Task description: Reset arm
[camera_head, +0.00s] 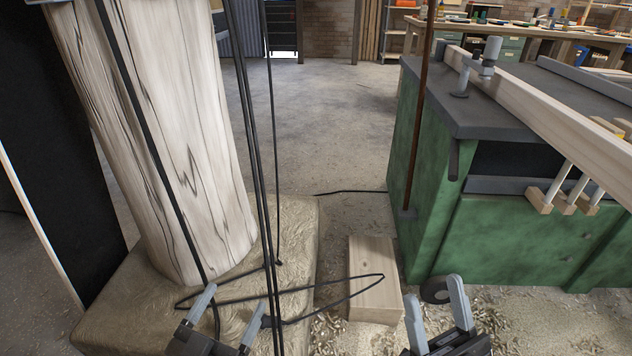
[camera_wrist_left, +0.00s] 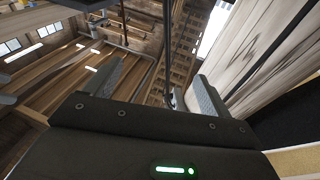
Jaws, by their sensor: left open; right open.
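My left gripper (camera_head: 228,318) is at the bottom of the head view, left of centre, in front of the base of a thick wooden log. It is open, and black cables pass by its fingers; I cannot tell whether they touch. In the left wrist view my left gripper (camera_wrist_left: 160,85) shows two grey fingers spread apart with nothing held between them. My right gripper (camera_head: 437,310) is at the bottom of the head view, right of centre. It is open and empty, with fingers pointing up, in front of the green workbench. Both arms are mostly out of frame.
The pale log (camera_head: 190,130) stands on a tan block (camera_head: 120,315) at left. Black cables (camera_head: 262,130) hang and loop near it. A wooden block (camera_head: 373,300) lies among shavings between the grippers. A green workbench (camera_head: 520,235) fills the right. Open floor (camera_head: 320,130) lies beyond.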

